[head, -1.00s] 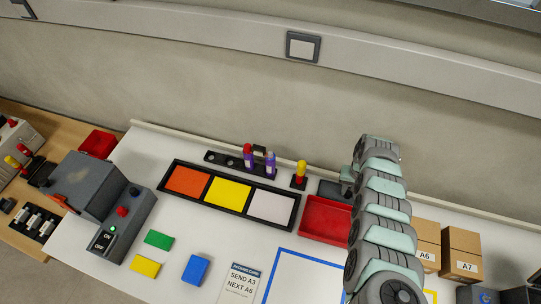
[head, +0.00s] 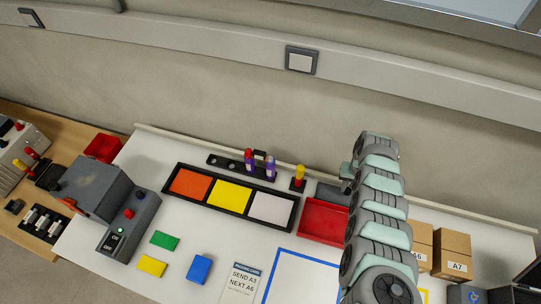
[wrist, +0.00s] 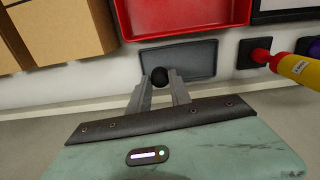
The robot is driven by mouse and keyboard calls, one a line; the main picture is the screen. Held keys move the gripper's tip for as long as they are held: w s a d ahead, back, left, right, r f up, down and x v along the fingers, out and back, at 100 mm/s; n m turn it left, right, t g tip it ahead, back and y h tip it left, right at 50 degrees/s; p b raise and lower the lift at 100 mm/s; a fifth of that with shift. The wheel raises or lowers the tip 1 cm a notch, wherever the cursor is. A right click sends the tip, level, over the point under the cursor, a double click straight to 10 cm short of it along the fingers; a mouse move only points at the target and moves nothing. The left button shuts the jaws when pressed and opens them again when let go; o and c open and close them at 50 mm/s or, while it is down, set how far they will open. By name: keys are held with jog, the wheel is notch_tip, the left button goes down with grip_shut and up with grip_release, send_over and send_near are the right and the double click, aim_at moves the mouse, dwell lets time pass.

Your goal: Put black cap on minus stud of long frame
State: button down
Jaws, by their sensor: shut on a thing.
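The black cap (wrist: 159,75) is a small dark round piece between the fingertips of my gripper (wrist: 159,83) in the wrist view. My gripper is shut on it, over the shallow dark grey tray (wrist: 196,60); I cannot tell whether the cap is clear of the tray. In the head view the grey tray (head: 331,193) is partly behind my arm, and the cap cannot be made out. I cannot identify the long frame or its minus stud with certainty in either view.
A red bin (head: 323,221) adjoins the grey tray. A red-and-yellow tool (head: 299,176) stands beside it. A black three-panel tray (head: 228,196) and a tool rack (head: 222,162) lie to the left. Cardboard boxes (head: 452,253) stand to the right. The wall is close behind.

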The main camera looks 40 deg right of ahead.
dwell(0.5)
jog(key=w+a+r+n+b, duration=0.1)
jog(key=w+a+r+n, duration=0.4)
jog(key=w, duration=0.3)
jog(key=w+a+r+n+b, duration=0.1)
jog(key=w+a+r+n, duration=0.4)
jog(key=w+a+n, duration=0.2)
jog(key=w+a+r+n, duration=0.5)
jog(key=w+a+n, duration=0.1)
jog(key=w, duration=0.3)
jog(key=shift+r+b, duration=0.4)
jog(key=shift+w+f, duration=0.1)
notch_tip(320, 180, down, 4)
jog(key=b, duration=0.3)
jog(key=shift+b, duration=0.35)
jog(key=shift+r, duration=0.25)
jog(key=shift+b, duration=0.35)
jog(key=shift+p, duration=0.45)
